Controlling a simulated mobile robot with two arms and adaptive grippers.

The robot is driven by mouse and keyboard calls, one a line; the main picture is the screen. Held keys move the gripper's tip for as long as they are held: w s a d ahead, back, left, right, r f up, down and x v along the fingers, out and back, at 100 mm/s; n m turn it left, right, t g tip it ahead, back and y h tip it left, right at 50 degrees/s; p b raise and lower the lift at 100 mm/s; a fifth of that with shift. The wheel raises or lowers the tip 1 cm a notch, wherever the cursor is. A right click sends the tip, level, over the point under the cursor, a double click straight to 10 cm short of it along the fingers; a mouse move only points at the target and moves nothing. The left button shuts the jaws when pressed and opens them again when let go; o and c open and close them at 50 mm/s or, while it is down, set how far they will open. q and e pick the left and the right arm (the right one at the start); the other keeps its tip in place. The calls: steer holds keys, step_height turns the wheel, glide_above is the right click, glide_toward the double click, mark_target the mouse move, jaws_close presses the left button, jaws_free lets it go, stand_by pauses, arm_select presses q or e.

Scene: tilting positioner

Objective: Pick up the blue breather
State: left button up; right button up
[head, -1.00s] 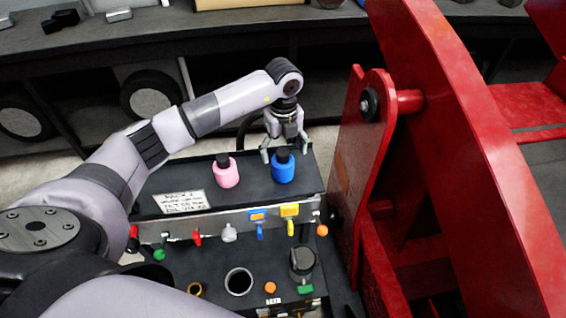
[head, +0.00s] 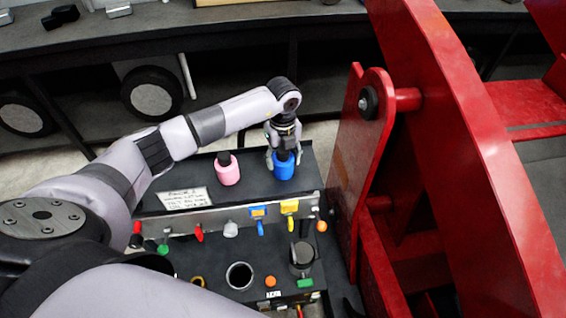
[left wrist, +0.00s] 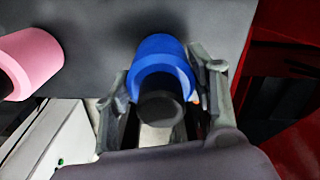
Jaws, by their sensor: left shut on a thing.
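The blue breather (head: 284,171) is a blue cylinder with a dark top, standing on the dark upper shelf of the panel. In the left wrist view its blue body (left wrist: 160,62) sits between the two fingers, with its dark top facing the camera. My left gripper (head: 284,157) has come down over it from above and is shut on it. In the left wrist view the left gripper (left wrist: 165,95) has a finger at each side of the breather. The breather appears to rest on the shelf still; any gap beneath it cannot be seen. My right gripper is not in view.
A pink breather (head: 228,170) stands just left of the blue one. A label plate (head: 186,199) lies further left on the shelf. Coloured valve handles (head: 259,216) line the front panel below. The large red positioner frame (head: 362,165) rises close on the right.

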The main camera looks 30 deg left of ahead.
arm_select(q)
steer(key=c, duration=0.6)
steer(key=shift+c, duration=0.5)
steer(key=shift+r, duration=0.1)
